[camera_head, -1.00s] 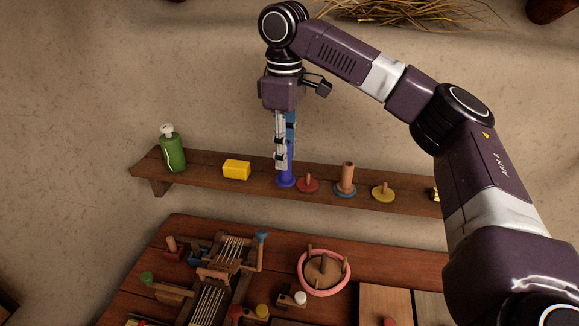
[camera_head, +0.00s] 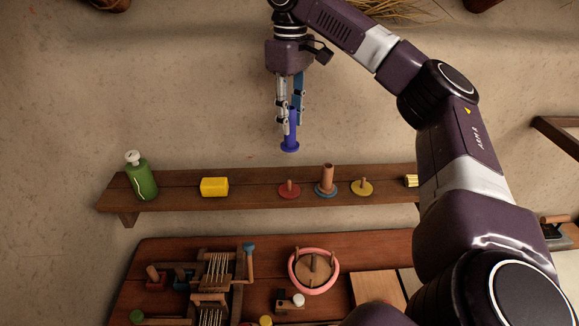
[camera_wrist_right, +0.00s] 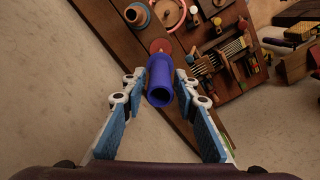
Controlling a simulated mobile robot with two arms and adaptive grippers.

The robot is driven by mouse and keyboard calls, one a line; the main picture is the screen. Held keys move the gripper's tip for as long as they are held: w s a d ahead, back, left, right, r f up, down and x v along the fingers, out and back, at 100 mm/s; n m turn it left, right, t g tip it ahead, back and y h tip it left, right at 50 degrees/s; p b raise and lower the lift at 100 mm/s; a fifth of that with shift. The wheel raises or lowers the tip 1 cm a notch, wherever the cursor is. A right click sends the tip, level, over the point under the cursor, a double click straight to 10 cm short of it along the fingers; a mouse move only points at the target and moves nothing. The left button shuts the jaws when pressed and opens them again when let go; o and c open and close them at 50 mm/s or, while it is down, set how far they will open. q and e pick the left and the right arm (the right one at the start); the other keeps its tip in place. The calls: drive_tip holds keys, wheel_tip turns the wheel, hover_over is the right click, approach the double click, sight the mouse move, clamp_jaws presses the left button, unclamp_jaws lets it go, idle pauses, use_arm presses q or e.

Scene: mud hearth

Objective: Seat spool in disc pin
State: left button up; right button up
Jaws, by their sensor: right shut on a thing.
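My right gripper (camera_head: 290,118) is shut on the blue spool (camera_head: 290,147) and holds it upright, clear above the shelf. In the right wrist view the spool (camera_wrist_right: 160,82) sits between the two fingertips, its hollow end toward the camera. On the shelf below, a red disc (camera_head: 289,192) has a short wooden pin. To its right are a blue disc (camera_head: 325,193) bearing a tall wooden cylinder (camera_head: 327,175), and a yellow disc (camera_head: 362,190) with a short pin. The spool hangs roughly above the red disc, apart from it. My left gripper is not in view.
The table (camera_head: 270,244) below carries a small loom (camera_head: 215,275) and a pink ring (camera_head: 291,272). The air around the spool is free.

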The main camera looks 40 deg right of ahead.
sight(290, 148)
wheel_tip(290, 148, down, 8)
drive_tip(key=shift+a+f+b, duration=0.1)
drive_tip(key=shift+f+b, duration=0.1)
drive_tip(key=shift+b, duration=0.35)
wheel_tip(290, 148, down, 5)
drive_tip(key=shift+r+p, duration=0.2)
drive_tip(key=shift+p, duration=0.6)
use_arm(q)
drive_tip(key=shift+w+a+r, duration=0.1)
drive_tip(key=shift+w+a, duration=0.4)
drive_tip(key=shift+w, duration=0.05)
use_arm(e)
drive_tip(key=shift+f, duration=0.35)
drive_tip(key=shift+f, duration=0.15)
drive_tip(key=o, duration=1.1)
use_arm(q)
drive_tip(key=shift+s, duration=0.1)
